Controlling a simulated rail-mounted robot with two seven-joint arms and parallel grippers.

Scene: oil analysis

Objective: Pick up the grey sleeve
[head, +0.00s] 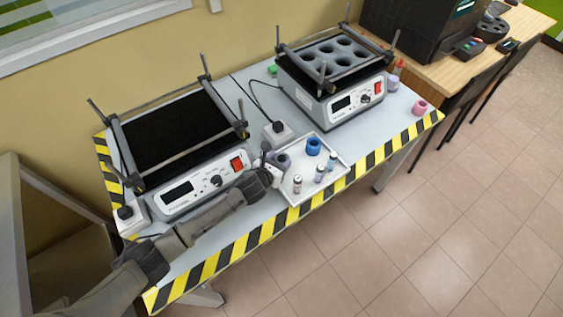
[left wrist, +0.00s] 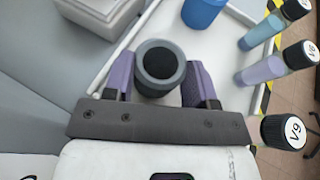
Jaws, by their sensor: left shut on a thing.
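The grey sleeve (left wrist: 144,87) is a short round cylinder with a dark opening, seen from above in the left wrist view. It sits between the two purple fingers of my left gripper (left wrist: 160,80), which is shut on it. In the head view the grey sleeve (head: 285,159) shows at the left part of the white tray (head: 327,184), partly hidden by my left gripper (head: 277,168). I cannot tell whether its base touches the tray. My right gripper is in neither view.
A blue sleeve (head: 313,146) and several capped vials (head: 297,184) stand in the tray. A shaker (head: 205,185) is to the left; another with a holed block (head: 345,100) is behind to the right. A pink sleeve (head: 420,107) stands near the table's right end.

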